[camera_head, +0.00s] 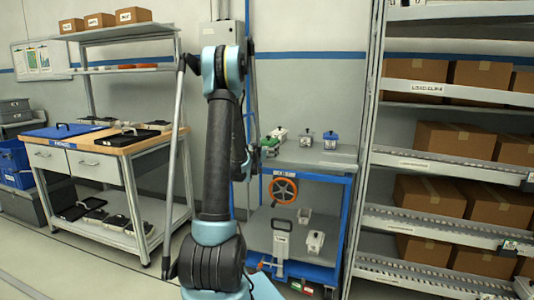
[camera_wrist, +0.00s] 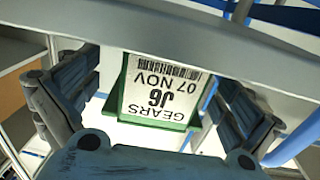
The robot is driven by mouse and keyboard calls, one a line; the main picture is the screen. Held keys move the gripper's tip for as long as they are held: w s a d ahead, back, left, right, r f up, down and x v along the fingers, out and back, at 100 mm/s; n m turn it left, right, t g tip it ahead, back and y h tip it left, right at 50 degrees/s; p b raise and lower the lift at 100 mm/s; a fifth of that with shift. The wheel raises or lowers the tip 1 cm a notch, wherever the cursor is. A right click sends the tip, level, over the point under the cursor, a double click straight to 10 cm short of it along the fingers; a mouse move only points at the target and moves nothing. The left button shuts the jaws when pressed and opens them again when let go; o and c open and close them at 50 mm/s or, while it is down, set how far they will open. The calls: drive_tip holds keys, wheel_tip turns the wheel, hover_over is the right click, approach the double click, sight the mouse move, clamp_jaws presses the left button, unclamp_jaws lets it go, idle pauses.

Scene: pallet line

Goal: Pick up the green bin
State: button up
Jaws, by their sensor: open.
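My gripper (camera_wrist: 155,92) is open, with one dark finger at the left of the bin and one at the right. Gaps show between the bin and both fingers. In the head view a small green object (camera_head: 270,147) on the cart's top, beside my arm, may be this bin; my arm partly blocks the view there. My gripper cannot be made out clearly in the head view.
The blue-framed cart (camera_head: 335,157) carries other small containers, one with blue on it (camera_head: 330,139). A grey bar (camera_wrist: 190,32) crosses the wrist view near the bin. A rack of cardboard boxes (camera_head: 428,195) stands close at right. A workbench (camera_head: 105,142) stands at left.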

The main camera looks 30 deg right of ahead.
drive_tip(key=shift+x, duration=0.95)
drive_tip(key=c, duration=1.6)
drive_tip(key=shift+r, duration=0.15)
